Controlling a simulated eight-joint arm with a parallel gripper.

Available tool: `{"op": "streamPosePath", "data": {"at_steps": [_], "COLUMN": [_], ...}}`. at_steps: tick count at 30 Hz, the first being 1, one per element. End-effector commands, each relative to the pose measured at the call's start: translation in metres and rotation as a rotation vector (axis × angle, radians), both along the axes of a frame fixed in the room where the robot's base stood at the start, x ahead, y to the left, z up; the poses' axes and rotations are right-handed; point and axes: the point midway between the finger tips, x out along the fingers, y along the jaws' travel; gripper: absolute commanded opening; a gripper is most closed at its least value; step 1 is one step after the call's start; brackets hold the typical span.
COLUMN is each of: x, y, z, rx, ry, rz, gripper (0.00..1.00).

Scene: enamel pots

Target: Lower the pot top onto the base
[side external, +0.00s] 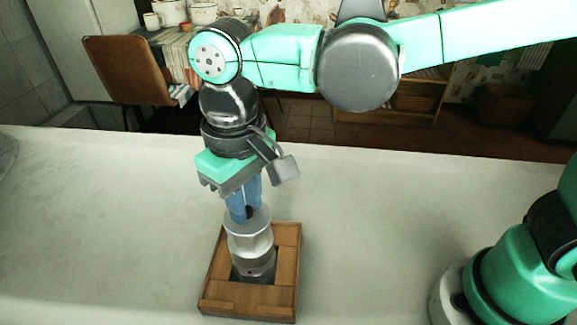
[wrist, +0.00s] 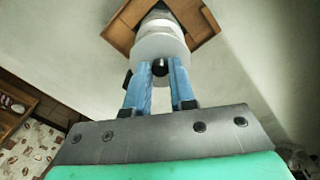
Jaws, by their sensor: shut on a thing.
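My gripper (side external: 246,212) has blue fingers and points down over the wooden frame. It is shut on the pot top (side external: 248,240), a silvery faceted metal piece, at the black knob on its lid. In the wrist view the knob lies between the fingertips (wrist: 160,70), with the pale round lid of the pot top (wrist: 158,46) just beyond. The base (side external: 257,270), a darker metal piece, stands in the frame directly under the pot top. The two look close to in line. I cannot tell whether they touch. The base is mostly hidden in the wrist view.
The square wooden frame (side external: 217,285) surrounds the base on the pale counter (side external: 110,220). My arm's green base stands at the right. A chair (side external: 128,70) and a table with pots are beyond the counter.

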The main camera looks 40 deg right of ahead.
Motion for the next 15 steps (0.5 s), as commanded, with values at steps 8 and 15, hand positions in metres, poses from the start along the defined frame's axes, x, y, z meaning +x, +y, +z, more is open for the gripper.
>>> {"op": "streamPosePath", "data": {"at_steps": [8,15], "x": [0.0002,0.0003], "y": [0.0002,0.0002], "z": [-0.0057,-0.0104], "rx": [0.000,0.000], "ry": [0.000,0.000], "rz": [0.000,0.000], "gripper": [0.00,0.00]}}
